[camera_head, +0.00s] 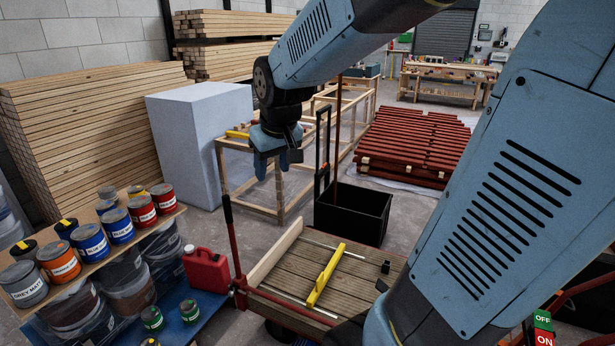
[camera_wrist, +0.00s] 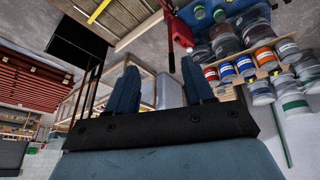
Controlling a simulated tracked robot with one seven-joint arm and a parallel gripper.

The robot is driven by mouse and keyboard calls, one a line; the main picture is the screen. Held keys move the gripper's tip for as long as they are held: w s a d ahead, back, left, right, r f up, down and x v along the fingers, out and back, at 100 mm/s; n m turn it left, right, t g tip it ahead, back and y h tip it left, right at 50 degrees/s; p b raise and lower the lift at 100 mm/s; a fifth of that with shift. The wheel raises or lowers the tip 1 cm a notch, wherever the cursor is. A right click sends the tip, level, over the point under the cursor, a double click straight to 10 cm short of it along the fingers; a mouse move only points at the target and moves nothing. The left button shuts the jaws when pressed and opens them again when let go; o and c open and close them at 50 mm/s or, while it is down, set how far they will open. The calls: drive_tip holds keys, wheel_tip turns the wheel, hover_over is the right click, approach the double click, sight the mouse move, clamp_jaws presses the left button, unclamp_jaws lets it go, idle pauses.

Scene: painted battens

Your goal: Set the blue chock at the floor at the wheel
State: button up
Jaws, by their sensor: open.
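My gripper (camera_head: 272,160) hangs at the upper middle of the head view, in front of a pale wooden frame. Its two dark blue fingers are apart in the wrist view (camera_wrist: 159,66), and nothing is held between them. I cannot make out a blue chock in either view. A low cart (camera_head: 345,262) with a plank deck and red frame stands below and to the right of my gripper. A dark shape (camera_head: 282,333) under its near edge may be a wheel, but it is mostly hidden.
A yellow bar (camera_head: 327,274) lies on the cart's deck. A black open box (camera_head: 353,212) stands behind it. Paint cans (camera_head: 90,241) and a red jerrycan (camera_head: 206,270) are at left. A pale block (camera_head: 203,143), timber stacks and red battens (camera_head: 413,146) stand farther back.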

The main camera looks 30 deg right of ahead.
drive_tip(key=s+r+m+t, duration=0.1)
drive_tip(key=s+r, duration=0.2)
drive_tip(key=s, duration=1.1)
drive_tip(key=shift+s+d+r+m, duration=0.3)
drive_tip(key=shift+s+d+r, duration=0.05)
drive_tip(key=shift+s+r, duration=0.05)
drive_tip(key=shift+c, duration=0.4)
